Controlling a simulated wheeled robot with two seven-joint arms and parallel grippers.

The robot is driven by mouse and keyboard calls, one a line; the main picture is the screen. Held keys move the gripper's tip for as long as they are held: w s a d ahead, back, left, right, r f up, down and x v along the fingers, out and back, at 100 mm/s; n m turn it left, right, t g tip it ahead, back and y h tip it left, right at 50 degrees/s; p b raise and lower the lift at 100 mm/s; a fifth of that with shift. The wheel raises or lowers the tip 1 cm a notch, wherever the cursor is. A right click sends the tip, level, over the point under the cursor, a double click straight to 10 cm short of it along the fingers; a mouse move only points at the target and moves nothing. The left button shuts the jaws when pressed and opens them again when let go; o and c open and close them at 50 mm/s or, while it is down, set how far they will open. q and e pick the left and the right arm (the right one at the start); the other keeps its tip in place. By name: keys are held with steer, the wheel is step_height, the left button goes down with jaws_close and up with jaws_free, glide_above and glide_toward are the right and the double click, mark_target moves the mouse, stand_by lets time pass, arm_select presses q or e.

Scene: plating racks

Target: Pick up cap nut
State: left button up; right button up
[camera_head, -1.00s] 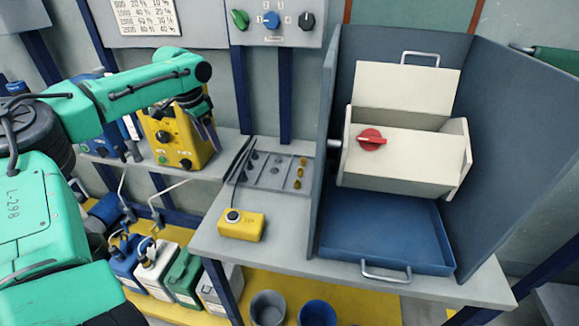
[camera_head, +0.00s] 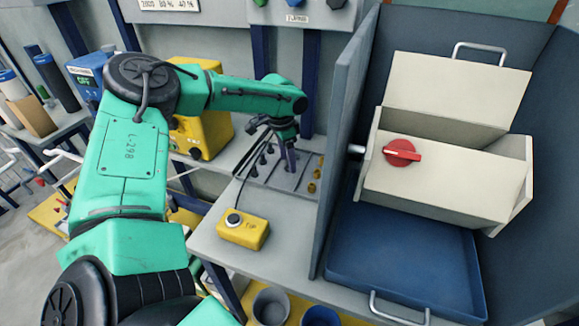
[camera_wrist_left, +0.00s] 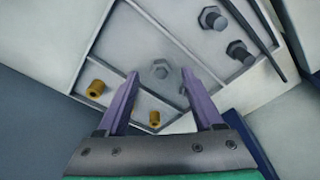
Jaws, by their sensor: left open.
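The purple fingers are apart, with nothing held. I cannot tell how high they are above the piece. In the head view my left gripper (camera_head: 289,166) points down over the tray (camera_head: 268,176) and hides its middle. My right gripper is not in view.
Brass pieces (camera_wrist_left: 95,88) and dark bolts (camera_wrist_left: 240,52) share the tray. A blue-grey panel (camera_head: 342,140) stands close to its right. A yellow button box (camera_head: 243,232) sits in front. A cream drum (camera_head: 440,180) and blue tray (camera_head: 400,255) are farther right.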

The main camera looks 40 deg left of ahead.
arm_select(q)
steer(key=shift+f, duration=0.6)
steer(key=shift+w+f, duration=0.2)
jaws_close()
step_height(320, 180, up, 10)
